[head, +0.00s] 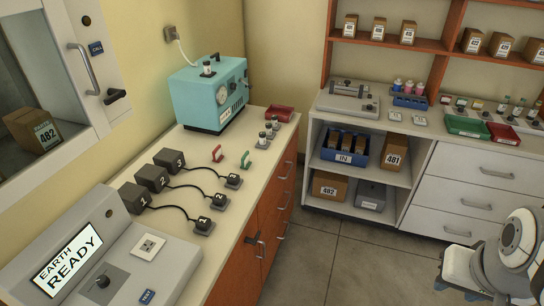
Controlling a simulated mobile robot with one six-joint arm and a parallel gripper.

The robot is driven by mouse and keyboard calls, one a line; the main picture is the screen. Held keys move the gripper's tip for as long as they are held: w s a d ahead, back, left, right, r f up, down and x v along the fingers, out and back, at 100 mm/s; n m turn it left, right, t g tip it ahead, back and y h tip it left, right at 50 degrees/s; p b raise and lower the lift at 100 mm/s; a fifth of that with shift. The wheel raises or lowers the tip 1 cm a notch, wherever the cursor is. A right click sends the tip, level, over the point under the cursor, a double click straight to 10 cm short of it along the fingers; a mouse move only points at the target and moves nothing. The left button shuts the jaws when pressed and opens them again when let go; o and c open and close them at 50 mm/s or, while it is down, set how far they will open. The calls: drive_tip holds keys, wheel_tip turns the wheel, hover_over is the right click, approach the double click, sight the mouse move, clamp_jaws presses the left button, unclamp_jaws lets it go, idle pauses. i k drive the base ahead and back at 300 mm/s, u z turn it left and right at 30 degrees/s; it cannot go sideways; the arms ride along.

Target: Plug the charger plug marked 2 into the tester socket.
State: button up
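The charger plug marked 2 (220,202) is a small dark block lying on the counter in the head view. A black cord joins it to the dark charger block marked 2 (151,177). It lies between the plug marked 1 (203,227) and the plug marked 3 (233,181). The tester (178,272) is a grey sloped box at the near left, with a screen reading "EARTH READY" (69,262). Its pale square socket (149,246) has nothing plugged in. White links of my arm show at the bottom right, well away from the counter; I cannot make out my gripper.
Charger blocks 1 (134,197) and 3 (169,159) stand beside block 2. A teal instrument (210,92), red clip (217,153), green clip (245,159), small jars and a red tray (279,113) stand farther back. Open grey floor (345,262) lies right of the counter.

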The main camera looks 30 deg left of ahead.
sight(219, 199)
drive_tip(key=u, duration=0.3)
drive_tip(key=i, duration=1.2)
drive_tip(key=u, duration=1.25)
drive_tip(key=i, duration=0.2)
drive_tip(key=z, duration=0.05)
drive_tip(key=k, duration=0.75)
drive_tip(key=u, duration=0.2)
drive_tip(key=i, duration=0.8)
drive_tip(key=z, duration=0.1)
